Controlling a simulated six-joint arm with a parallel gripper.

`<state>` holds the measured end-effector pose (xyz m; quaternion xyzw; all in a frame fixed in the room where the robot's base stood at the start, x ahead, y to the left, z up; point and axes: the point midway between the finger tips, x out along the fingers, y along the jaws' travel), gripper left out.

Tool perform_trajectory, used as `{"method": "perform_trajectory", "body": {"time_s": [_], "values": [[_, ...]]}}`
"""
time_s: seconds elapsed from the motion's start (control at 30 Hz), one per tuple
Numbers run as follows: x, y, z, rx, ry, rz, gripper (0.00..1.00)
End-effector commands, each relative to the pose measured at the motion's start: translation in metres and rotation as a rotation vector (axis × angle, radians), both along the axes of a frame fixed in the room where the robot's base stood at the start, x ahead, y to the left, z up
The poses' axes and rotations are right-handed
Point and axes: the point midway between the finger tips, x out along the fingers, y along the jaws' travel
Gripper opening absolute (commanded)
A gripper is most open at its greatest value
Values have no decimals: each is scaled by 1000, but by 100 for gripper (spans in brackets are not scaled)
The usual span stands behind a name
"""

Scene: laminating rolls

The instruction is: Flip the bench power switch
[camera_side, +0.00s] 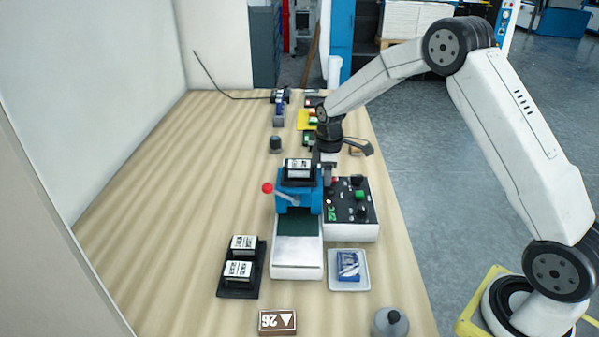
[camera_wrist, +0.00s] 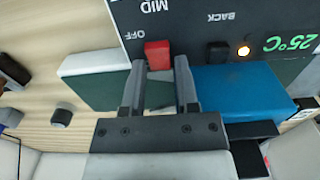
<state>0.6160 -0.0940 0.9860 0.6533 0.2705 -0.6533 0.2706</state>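A red switch (camera_wrist: 157,55) sits on the dark control panel (camera_wrist: 200,15), beside the lettering "OFF" and "MID". I cannot tell for sure that it is the bench power switch. My gripper (camera_wrist: 160,62) is open in the wrist view, with its two fingertips on either side of the red switch and a gap between them. I cannot tell whether either finger touches it. In the side view the control panel (camera_side: 346,215) is right of the blue machine, and my gripper (camera_side: 328,170) is over its far left end, partly hidden behind the machine.
The blue laminating machine (camera_side: 285,190) has a red-knobbed lever (camera_side: 267,188). A black tray (camera_side: 240,290) and white dish (camera_side: 347,285) are in front; the table's left side is clear.

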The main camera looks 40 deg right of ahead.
Motion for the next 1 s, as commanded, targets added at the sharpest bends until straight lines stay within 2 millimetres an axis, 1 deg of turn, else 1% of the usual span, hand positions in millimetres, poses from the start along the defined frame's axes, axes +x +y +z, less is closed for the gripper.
{"method": "perform_trajectory", "body": {"time_s": [0.03,0.1,0.47,1.0], "values": [[0,0,0,0,0,0,20],[0,0,0,0,0,0,0],[-1,-1,0,30,-23,0,0],[-6,-3,1,189,-178,1,0]]}}
